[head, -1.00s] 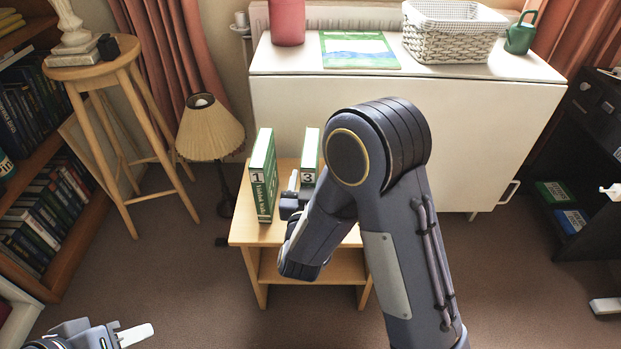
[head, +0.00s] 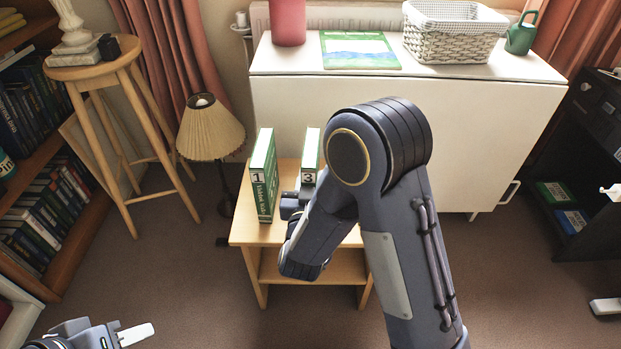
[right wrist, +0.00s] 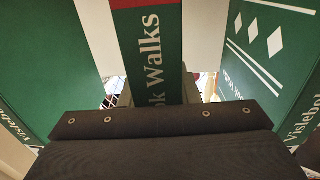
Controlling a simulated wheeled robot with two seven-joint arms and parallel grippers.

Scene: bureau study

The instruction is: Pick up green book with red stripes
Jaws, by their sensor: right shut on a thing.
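A green book with a red band and the white word "Walks" on its spine (right wrist: 162,55) stands upright in the middle of the right wrist view. It appears to be the book marked 3 (head: 310,150) on the small wooden table in the head view, partly hidden by my right arm. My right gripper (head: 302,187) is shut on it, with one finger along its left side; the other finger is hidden. My left gripper (head: 132,336) is at the lower left of the head view, away from the books; its opening is unclear.
Another green book, marked 1 (head: 263,180), stands left on the small table (head: 244,232). A green cover with white diamonds (right wrist: 262,50) stands close on the right in the wrist view. A white cabinet (head: 400,92) is behind; a lamp (head: 209,130) is left.

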